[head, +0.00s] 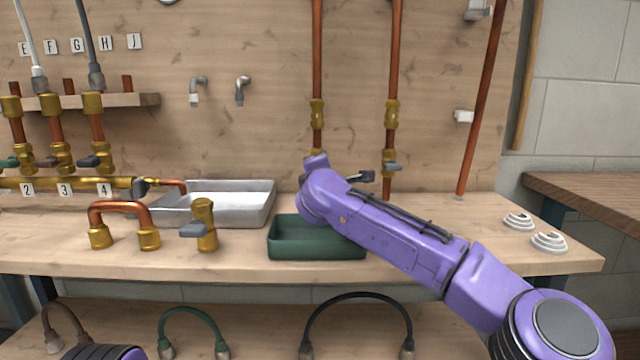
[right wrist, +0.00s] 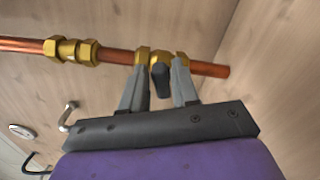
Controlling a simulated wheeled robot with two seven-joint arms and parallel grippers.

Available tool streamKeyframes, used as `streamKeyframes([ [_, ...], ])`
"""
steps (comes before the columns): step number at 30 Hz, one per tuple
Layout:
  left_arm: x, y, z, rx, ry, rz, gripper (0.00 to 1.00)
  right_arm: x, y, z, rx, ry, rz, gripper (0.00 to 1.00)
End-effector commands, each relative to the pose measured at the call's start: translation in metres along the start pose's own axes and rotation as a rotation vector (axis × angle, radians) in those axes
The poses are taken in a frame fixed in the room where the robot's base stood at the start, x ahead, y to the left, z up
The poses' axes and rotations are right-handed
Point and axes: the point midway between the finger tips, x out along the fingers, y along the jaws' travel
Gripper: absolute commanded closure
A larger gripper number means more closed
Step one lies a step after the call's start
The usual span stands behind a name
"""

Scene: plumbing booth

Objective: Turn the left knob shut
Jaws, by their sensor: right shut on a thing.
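Two copper pipes run down the back wall. The left pipe (head: 317,60) has a brass valve (head: 316,154), mostly hidden behind my right arm in the head view. In the right wrist view the left knob (right wrist: 160,80), a dark lever, sits on the brass valve body. My right gripper (right wrist: 160,64) has one finger on each side of this knob and is shut on it. In the head view the gripper's fingers are hidden behind my purple wrist. The right pipe's knob (head: 392,167) is grey and stands free. My left gripper is out of view.
A green tray (head: 290,250) stands on the bench below my right wrist. A metal tray (head: 262,205), a loose brass valve (head: 205,240) and a copper U-bend (head: 120,208) are to its left. White coiled pieces (head: 548,242) lie at the right. A brass manifold (head: 80,184) is far left.

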Motion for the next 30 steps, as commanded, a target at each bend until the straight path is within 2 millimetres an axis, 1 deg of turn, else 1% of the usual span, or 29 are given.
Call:
streamKeyframes([
  [1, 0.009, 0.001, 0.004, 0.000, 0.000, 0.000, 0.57, 0.000, -0.006, -0.002, 0.033, -0.001, -0.002, 1.00],
  [9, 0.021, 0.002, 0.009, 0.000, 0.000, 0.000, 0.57, 0.000, -0.005, -0.001, 0.166, -0.001, -0.002, 1.00],
  [18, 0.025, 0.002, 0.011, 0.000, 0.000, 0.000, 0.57, 0.000, -0.004, -0.001, 0.222, -0.001, -0.002, 1.00],
  [29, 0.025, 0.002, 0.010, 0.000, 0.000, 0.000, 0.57, 0.000, -0.003, -0.001, 0.225, 0.000, -0.003, 1.00],
  [30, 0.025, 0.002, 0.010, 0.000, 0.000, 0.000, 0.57, 0.000, -0.003, -0.001, 0.225, 0.000, -0.003, 0.67],
])
